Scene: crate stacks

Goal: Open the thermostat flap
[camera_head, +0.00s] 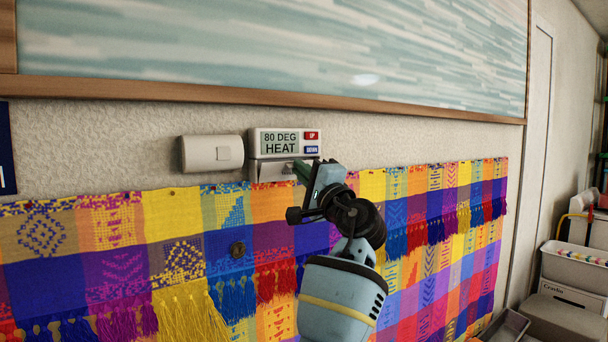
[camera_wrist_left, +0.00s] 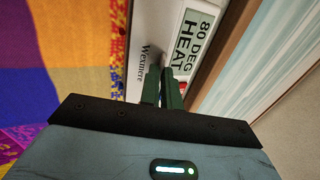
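The thermostat (camera_head: 284,142) is a white box on the wall, its display reading "80 DEG HEAT" with a red UP and a blue DOWN button. Its flap (camera_head: 268,171) is the pale panel under the display. In the left wrist view the flap (camera_wrist_left: 140,50) is marked "Wexmere". My left gripper (camera_head: 298,167) is at the flap's right part. In the left wrist view its green fingers (camera_wrist_left: 161,72) are close together, tips at the seam between flap and display. I cannot tell whether the flap's edge is between them. My right gripper is not in view.
A white wall box (camera_head: 211,154) is left of the thermostat. A colourful fringed cloth (camera_head: 110,255) hangs just below it. A wood-framed board (camera_head: 270,45) is above. Bins (camera_head: 575,265) stand at the far right.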

